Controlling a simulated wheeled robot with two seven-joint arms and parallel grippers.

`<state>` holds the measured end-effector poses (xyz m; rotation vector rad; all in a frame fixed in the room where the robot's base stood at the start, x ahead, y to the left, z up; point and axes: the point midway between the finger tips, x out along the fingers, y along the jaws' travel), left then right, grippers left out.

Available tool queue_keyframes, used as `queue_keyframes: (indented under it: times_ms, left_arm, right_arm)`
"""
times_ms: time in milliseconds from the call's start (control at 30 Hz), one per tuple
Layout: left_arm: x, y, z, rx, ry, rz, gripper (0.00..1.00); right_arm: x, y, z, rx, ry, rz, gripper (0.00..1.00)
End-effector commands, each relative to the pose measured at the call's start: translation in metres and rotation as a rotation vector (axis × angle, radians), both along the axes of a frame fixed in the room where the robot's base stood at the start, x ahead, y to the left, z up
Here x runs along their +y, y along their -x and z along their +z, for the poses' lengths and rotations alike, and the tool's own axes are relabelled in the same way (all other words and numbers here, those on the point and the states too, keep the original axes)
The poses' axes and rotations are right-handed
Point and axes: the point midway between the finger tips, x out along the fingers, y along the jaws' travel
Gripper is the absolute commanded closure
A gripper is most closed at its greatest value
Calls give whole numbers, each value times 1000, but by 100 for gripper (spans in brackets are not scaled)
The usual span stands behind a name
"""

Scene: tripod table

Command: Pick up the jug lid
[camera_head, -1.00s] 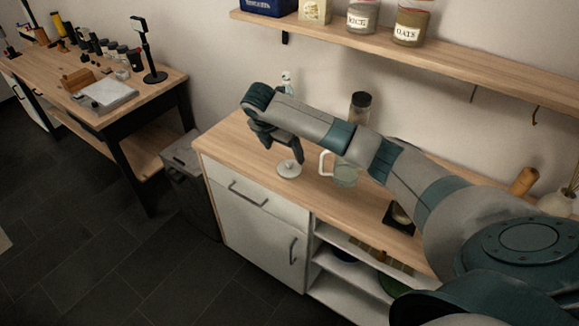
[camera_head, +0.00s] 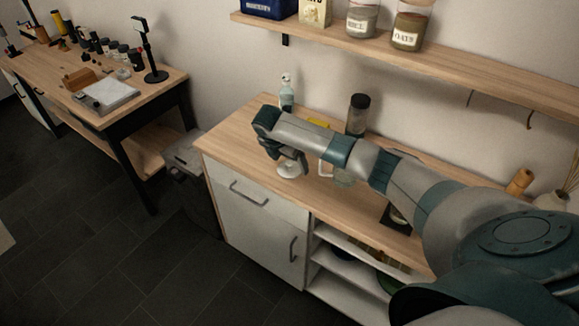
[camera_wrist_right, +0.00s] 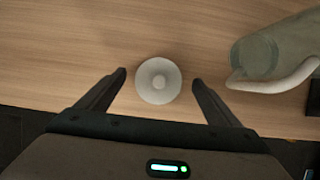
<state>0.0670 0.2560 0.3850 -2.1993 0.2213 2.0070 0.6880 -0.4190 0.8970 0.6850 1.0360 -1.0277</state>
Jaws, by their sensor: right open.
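The jug lid is a round pale disc with a knob. It lies on the wooden counter, centred between my fingertips in the right wrist view (camera_wrist_right: 158,81). In the head view the lid (camera_head: 288,170) shows partly under my right gripper (camera_head: 291,158). My right gripper, also in the right wrist view (camera_wrist_right: 159,77), is open, with one finger on each side of the lid; I cannot tell whether they touch the counter. The glass jug with a white handle (camera_wrist_right: 262,58) stands right of the lid. In the head view the jug (camera_head: 344,178) is partly hidden by my right arm. My left gripper is not in view.
A spray bottle (camera_head: 287,95) and a dark-capped jar (camera_head: 357,115) stand at the back of the counter (camera_head: 229,140). A shelf with jars (camera_head: 411,30) hangs above. A bin (camera_head: 190,180) stands left of the cabinet. The counter left of the lid is clear.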

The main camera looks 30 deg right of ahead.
Motion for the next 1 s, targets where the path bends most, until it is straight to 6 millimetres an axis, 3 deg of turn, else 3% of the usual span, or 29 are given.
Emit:
queue_keyframes:
  times_ms: [200,667,867,1000]
  left_arm:
    - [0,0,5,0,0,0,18]
    - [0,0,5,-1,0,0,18]
    - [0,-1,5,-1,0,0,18]
    - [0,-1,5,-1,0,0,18]
  right_arm:
    - [-6,-3,-15,-2,0,-1,14]
    - [-6,-3,-16,-2,0,1,14]
    - [-6,-3,-16,-2,0,1,58]
    - [-6,-3,-16,-2,0,1,58]
